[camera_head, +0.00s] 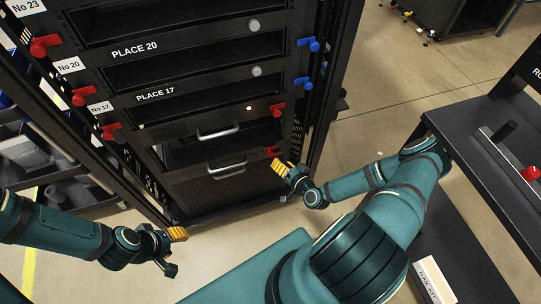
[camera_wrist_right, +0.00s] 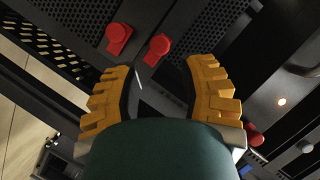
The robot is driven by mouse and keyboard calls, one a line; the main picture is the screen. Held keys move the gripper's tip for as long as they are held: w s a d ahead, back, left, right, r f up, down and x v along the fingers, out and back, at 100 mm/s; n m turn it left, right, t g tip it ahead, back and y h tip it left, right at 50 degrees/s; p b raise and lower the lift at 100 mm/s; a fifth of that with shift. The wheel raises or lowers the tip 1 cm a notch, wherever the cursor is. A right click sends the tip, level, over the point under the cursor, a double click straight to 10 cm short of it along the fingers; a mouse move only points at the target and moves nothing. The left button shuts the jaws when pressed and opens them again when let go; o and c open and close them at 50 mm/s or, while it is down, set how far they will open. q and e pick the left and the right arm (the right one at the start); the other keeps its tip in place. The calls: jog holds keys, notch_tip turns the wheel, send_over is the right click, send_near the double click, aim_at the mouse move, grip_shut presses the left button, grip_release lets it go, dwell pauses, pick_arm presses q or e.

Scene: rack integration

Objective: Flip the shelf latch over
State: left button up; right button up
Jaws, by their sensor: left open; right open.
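A black rack holds red and blue shelf latches. On its right post, blue latches (camera_head: 314,44) sit higher, with a red latch (camera_head: 277,110) below and a lower red latch (camera_head: 272,152). Red latches (camera_head: 82,97) also line the left post. My right gripper (camera_head: 281,171) is open and empty beside the lower red latch. In the right wrist view, two red latches (camera_wrist_right: 118,38) (camera_wrist_right: 158,47) lie just beyond the open fingertips (camera_wrist_right: 160,75), with no contact visible. My left gripper (camera_head: 174,248) is open and empty, low at the rack's front left.
Shelf slots labelled PLACE 20 (camera_head: 134,49) and PLACE 17 stand above units with silver handles (camera_head: 217,132). A dark table (camera_head: 463,160) with a bar and a red knob stands at the right. Bins stand at the left. Floor (camera_head: 375,100) is free right of the rack.

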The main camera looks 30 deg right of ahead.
aim_at(271, 156)
jog(key=b+x, duration=0.1)
jog(key=x, duration=0.6)
jog(key=shift+w, duration=0.25)
grip_shut()
